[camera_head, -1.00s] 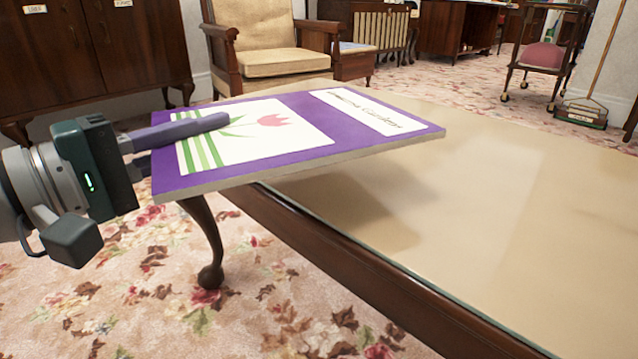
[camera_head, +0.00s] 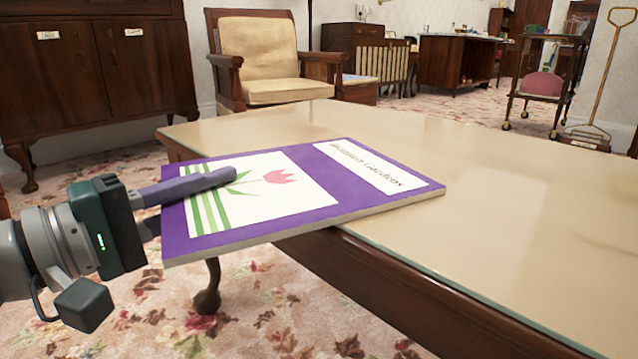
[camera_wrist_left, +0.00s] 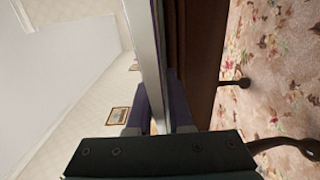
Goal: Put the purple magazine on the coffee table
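The purple magazine (camera_head: 258,222) has a pink tulip, green stripes and a white title panel on its cover. My left gripper (camera_head: 190,195) is shut on its left edge, one finger above and one below. The magazine lies roughly flat, its far right part over the coffee table (camera_head: 520,240) and its near left part out past the edge. I cannot tell whether it touches the glossy tabletop. In the left wrist view the magazine (camera_wrist_left: 147,45) shows edge-on between the fingers. My right gripper is not in view.
The tabletop is bare to the right and behind the magazine. An armchair (camera_head: 268,55) stands behind the table, with a dark cabinet (camera_head: 90,70) at the back left. A small trolley (camera_head: 545,85) stands at the back right. Floral carpet (camera_head: 270,310) shows in front.

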